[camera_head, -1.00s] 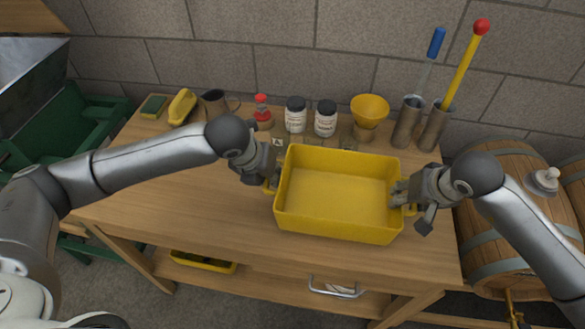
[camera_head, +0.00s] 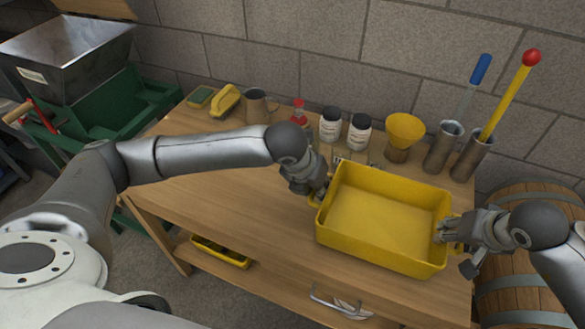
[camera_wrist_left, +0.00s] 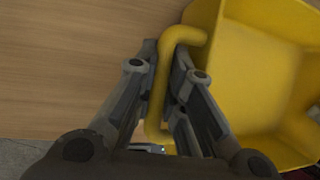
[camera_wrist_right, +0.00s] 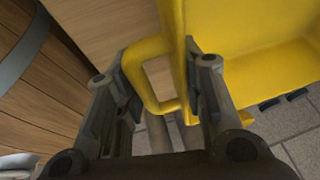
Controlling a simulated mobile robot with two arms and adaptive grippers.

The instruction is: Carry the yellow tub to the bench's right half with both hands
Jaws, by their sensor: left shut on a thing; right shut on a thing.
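The yellow tub (camera_head: 378,256) is open-topped, looks empty and is about level, over the right part of the wooden bench (camera_head: 225,200). I cannot tell whether its base touches the bench top. My left gripper (camera_head: 318,190) is shut on the handle at the tub's left end; the left wrist view shows this yellow handle (camera_wrist_left: 160,92) between the fingers. My right gripper (camera_head: 448,232) is shut on the handle at the right end; in the right wrist view that handle (camera_wrist_right: 140,78) passes between the fingers. The tub hides part of the bench top.
Along the bench's back stand a mug (camera_head: 257,106), a red-topped bottle (camera_head: 299,112), two dark-lidded jars (camera_head: 331,125), a yellow funnel (camera_head: 404,130) and two metal cylinders (camera_head: 444,148) holding tools. A barrel (camera_head: 520,200) stands right of the bench. The bench's left part is mostly clear.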

